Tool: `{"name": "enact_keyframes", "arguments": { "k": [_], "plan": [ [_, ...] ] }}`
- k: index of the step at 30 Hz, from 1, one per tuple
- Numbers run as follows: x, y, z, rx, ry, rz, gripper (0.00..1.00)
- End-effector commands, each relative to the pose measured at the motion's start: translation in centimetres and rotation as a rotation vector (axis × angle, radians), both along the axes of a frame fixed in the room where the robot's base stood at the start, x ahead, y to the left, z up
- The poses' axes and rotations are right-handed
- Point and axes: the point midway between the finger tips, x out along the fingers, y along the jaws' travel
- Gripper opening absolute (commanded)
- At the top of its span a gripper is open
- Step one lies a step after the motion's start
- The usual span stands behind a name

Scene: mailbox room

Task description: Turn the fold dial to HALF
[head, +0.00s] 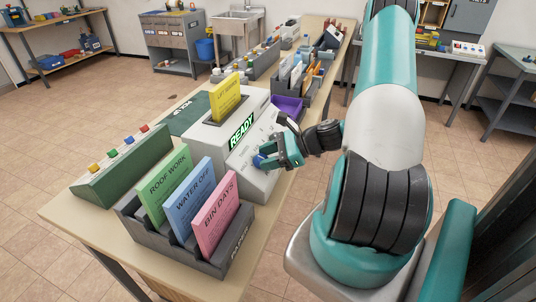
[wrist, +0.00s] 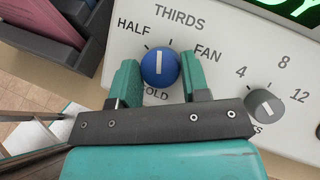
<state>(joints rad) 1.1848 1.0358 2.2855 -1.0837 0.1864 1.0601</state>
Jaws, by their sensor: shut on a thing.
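The blue fold dial (wrist: 160,67) is on the machine's pale front panel (wrist: 222,45), with a white pointer line. HALF is printed to its upper left, THIRDS above and FAN to its right; FOLD below is partly hidden. The line stands near vertical in the wrist view, between the HALF and THIRDS directions. My gripper (wrist: 161,78) has its teal fingers on either side of the dial, shut on it. In the head view, my gripper (head: 277,156) is at the sloped panel of the white machine (head: 213,131), covering part of the dial (head: 259,161).
A grey dial (wrist: 264,106) with numbers sits to the right of the fold dial. A dark rack (head: 178,246) of coloured cards stands in front of the machine. A green button box (head: 125,168) is at left. A purple bin (head: 287,107) lies beyond the gripper.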

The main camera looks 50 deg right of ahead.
Motion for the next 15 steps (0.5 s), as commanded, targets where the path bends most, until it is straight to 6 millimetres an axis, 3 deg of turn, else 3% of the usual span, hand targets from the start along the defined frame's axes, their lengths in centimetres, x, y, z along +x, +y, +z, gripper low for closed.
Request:
{"name": "enact_keyframes", "arguments": {
  "k": [15],
  "plan": [
    [0.25, -0.04, 0.32, -0.253, -0.086, 0.401, 0.19]
  ]
}}
